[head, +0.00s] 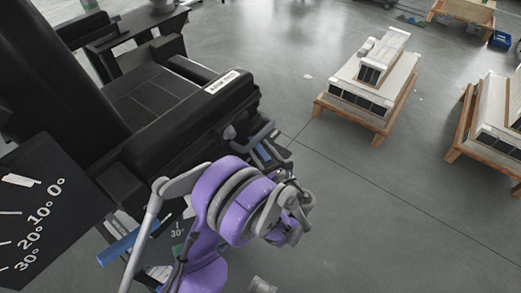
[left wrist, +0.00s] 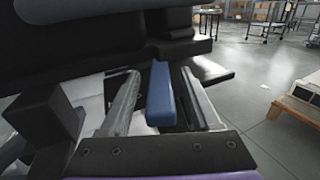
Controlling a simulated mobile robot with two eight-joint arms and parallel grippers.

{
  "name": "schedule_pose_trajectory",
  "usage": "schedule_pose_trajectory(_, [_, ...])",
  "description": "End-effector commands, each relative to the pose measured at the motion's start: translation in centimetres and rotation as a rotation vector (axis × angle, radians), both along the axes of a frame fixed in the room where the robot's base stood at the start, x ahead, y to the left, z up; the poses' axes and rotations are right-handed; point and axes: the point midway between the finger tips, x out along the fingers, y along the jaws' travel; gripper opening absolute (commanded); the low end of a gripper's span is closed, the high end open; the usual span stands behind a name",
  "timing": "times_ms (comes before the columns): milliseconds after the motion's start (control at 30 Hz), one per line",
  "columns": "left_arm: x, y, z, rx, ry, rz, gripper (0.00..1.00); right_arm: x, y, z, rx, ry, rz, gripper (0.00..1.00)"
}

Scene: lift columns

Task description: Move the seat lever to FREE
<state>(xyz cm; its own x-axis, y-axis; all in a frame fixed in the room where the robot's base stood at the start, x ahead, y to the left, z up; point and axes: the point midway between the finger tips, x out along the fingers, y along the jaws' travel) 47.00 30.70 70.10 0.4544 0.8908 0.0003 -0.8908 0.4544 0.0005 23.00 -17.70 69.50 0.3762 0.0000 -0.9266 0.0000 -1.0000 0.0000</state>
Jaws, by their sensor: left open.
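The blue lever (left wrist: 161,94) stands between the two grey fingers of my left gripper (left wrist: 162,105) in the left wrist view. The fingers are open, with a gap visible on its right side; contact on the left cannot be told. In the head view, my left gripper (head: 267,145) is beside the front end of the black seat's armrest (head: 190,112), partly hidden by my purple wrist. A bit of blue shows there between the fingers. No FREE mark can be read. My right gripper is not in view.
A black dial plate (head: 35,215) with degree marks stands at the left. A blue bar (head: 122,246) lies low beside my arm. A white label (head: 222,82) is on the armrest. Wooden pallets with white blocks (head: 372,85) stand at the right. The grey floor between is clear.

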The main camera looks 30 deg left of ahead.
Motion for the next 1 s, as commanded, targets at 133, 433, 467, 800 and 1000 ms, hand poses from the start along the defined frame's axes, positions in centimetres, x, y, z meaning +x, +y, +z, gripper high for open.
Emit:
schedule_pose_trajectory(133, [-0.01,-0.02,0.01,0.0,0.0,0.0,0.63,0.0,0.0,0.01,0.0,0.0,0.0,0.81])
schedule_pose_trajectory(433, [-0.02,-0.04,0.0,0.0,-0.001,0.0,0.13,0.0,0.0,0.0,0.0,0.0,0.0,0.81])
schedule_pose_trajectory(467, [-0.02,-0.04,0.0,0.0,-0.001,0.0,0.08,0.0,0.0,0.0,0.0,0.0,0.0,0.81])
schedule_pose_trajectory(800, [-0.01,-0.06,-0.01,0.0,0.0,-0.001,0.0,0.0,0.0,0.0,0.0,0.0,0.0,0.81])
schedule_pose_trajectory(1000, [0.01,-0.07,-0.01,-0.001,0.0,-0.002,0.0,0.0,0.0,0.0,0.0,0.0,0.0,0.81])
